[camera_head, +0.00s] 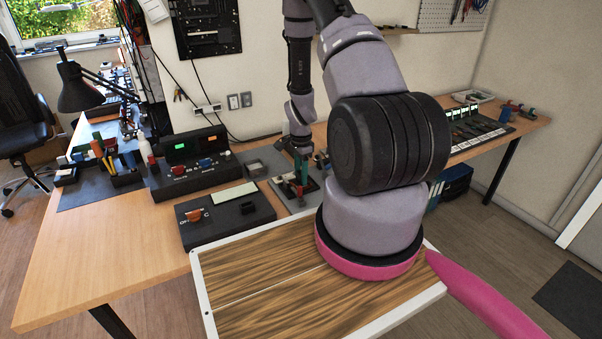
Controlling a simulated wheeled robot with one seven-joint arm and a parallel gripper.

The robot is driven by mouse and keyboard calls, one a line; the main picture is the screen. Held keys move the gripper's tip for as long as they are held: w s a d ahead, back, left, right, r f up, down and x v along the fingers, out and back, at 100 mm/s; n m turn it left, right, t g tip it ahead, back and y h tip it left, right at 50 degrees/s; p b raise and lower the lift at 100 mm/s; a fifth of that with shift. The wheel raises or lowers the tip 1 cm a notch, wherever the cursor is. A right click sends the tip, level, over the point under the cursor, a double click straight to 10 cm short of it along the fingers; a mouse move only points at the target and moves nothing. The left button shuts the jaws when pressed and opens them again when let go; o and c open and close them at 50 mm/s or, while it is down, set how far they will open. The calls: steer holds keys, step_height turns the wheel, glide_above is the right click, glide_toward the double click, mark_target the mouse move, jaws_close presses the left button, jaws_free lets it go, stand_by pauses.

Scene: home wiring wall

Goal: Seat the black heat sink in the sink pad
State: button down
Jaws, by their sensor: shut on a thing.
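My gripper (301,151) is at the back middle of the bench, pointing down above a small grey board. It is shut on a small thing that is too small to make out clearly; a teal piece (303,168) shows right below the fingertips. I cannot tell the black heat sink for certain. A small black block (247,208) sits on the dark panel box (226,228) left of my gripper. The sink pad cannot be told apart at this size; my arm hides part of the bench to the right.
A black lamp (82,92) and tool holders are at the left. A rack of dark modules (472,128) lies at the right. The bench's front left (90,245) is clear.

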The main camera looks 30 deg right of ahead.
steer(key=shift+f, duration=0.35)
steer(key=shift+c, duration=1.7)
jaws_free()
step_height(320, 180, up, 11)
steer(key=shift+f, duration=0.1)
